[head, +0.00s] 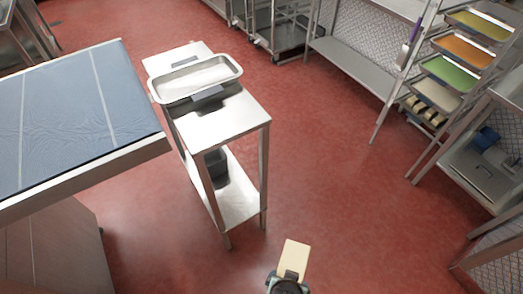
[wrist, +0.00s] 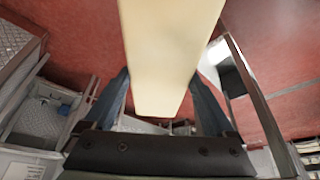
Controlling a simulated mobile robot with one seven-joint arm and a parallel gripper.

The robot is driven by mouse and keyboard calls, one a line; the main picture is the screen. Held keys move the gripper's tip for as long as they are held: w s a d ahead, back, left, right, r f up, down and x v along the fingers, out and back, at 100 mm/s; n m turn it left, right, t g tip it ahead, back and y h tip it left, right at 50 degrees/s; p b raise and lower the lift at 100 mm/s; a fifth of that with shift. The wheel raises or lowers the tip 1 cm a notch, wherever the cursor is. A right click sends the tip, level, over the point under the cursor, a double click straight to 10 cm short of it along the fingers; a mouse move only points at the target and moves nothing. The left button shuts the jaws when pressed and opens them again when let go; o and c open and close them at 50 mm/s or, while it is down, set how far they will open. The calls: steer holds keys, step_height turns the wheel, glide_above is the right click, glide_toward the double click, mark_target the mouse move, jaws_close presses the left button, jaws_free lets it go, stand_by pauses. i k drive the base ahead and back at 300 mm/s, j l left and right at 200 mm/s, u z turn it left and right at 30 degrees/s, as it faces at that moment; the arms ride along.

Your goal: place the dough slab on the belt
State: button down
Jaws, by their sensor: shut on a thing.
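The dough slab (head: 295,256) is a pale cream block, held upright in my gripper (head: 289,276) at the bottom of the head view. In the wrist view the dough slab (wrist: 168,55) fills the upper middle, between the two fingers of my gripper (wrist: 160,100). The fingers are closed on its sides. The belt (head: 70,110) is a blue-grey surface with pale cross lines and a light metal edge, at the left of the head view. My gripper is well to the right of the belt and apart from it.
A steel stand (head: 230,115) with a metal tray (head: 196,78) and a lower shelf holding a dark bin (head: 217,165) stands between the belt and open floor. A rack of coloured trays (head: 450,75) and steel shelving are at the right. The red floor (head: 345,180) is clear in the middle.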

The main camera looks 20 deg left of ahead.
mark_target(47, 96)
steer(key=k+u, duration=0.1)
steer(key=u, duration=0.8)
steer(key=k+j+u, duration=0.15)
steer(key=u, duration=0.3)
